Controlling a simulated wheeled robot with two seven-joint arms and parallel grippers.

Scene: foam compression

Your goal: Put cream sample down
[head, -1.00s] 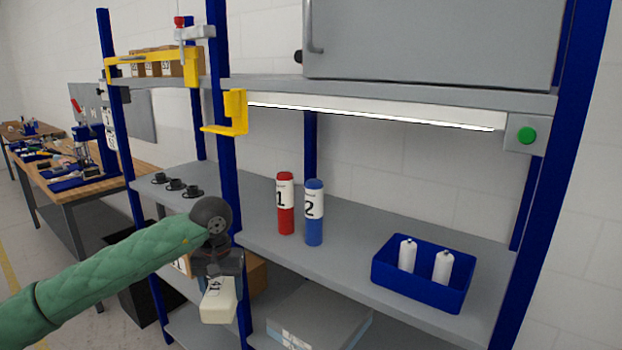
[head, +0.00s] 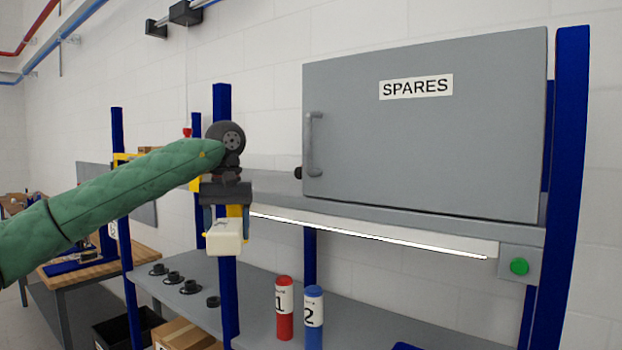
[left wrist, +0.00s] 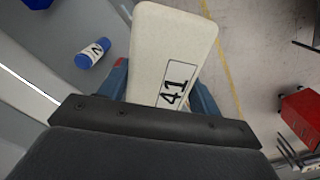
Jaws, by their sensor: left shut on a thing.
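The cream sample (head: 224,238) is a cream block with a white label. The label reads 41 in the left wrist view, where the sample (left wrist: 172,50) fills the upper middle. My left gripper (head: 226,212) is shut on it and holds it in the air, in front of a blue upright and above the level of the grey shelf (head: 255,300). The sample hangs below the gripper in the head view. My right gripper is not in view.
A red cylinder marked 1 (head: 284,310) and a blue cylinder marked 2 (head: 314,318) stand on the shelf. Several black round parts (head: 174,277) lie left. A grey SPARES cabinet (head: 420,140) stands above.

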